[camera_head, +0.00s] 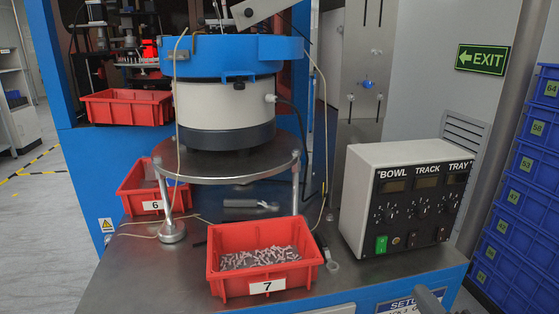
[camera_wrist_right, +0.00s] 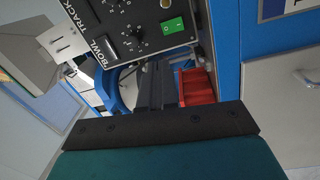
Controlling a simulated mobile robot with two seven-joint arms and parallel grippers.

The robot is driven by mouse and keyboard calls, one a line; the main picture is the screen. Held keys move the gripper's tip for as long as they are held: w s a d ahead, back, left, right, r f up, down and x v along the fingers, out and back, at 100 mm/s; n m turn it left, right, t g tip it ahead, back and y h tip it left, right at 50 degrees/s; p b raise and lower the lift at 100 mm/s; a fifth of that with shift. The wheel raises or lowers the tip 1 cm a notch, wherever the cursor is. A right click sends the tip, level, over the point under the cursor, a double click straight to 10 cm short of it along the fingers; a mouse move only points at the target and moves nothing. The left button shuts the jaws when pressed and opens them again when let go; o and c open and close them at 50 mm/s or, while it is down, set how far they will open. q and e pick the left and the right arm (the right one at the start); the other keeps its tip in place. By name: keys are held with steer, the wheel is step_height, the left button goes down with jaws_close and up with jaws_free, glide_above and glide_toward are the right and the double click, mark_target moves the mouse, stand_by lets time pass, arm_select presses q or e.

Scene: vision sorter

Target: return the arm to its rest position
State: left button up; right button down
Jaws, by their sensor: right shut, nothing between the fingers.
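My right gripper (camera_head: 428,297) only just enters the head view at the bottom right edge, in front of the bench. In the right wrist view its dark fingers (camera_wrist_right: 157,90) are together, with nothing held between them. The control box labelled BOWL, TRACK, TRAY (camera_head: 402,200) stands beyond it on the bench, and its panel (camera_wrist_right: 135,25) fills the top of the wrist view. The gripper is apart from the box. My left gripper is not in view.
A red bin numbered 7 (camera_head: 265,284) holding small metal parts sits at the bench front. Bin 6 (camera_head: 142,205) stands behind it, left of the blue-rimmed bowl feeder (camera_head: 228,115). Blue crates (camera_head: 528,190) are stacked at the right.

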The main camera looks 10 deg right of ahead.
steer(key=s+a+f+m+g+y, duration=0.1)
steer(key=s+a+f+m+g, duration=0.35)
steer(key=a+f+m, duration=0.35)
steer(key=s+a+f+m+g+y, duration=0.1)
steer(key=s+a+f+m+g, duration=0.4)
steer(key=a, duration=0.4)
arm_select(q)
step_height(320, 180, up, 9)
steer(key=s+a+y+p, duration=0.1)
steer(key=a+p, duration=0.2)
steer(key=p, duration=1)
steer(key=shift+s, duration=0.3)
arm_select(e)
steer(key=s+d+r+m+t+h, duration=0.1)
steer(key=s+d+r, duration=0.1)
steer(key=r, duration=0.7)
steer(key=shift+s+d, duration=0.35)
steer(key=shift+d, duration=0.15)
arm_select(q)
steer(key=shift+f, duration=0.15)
arm_select(e)
steer(key=shift+f, duration=0.1)
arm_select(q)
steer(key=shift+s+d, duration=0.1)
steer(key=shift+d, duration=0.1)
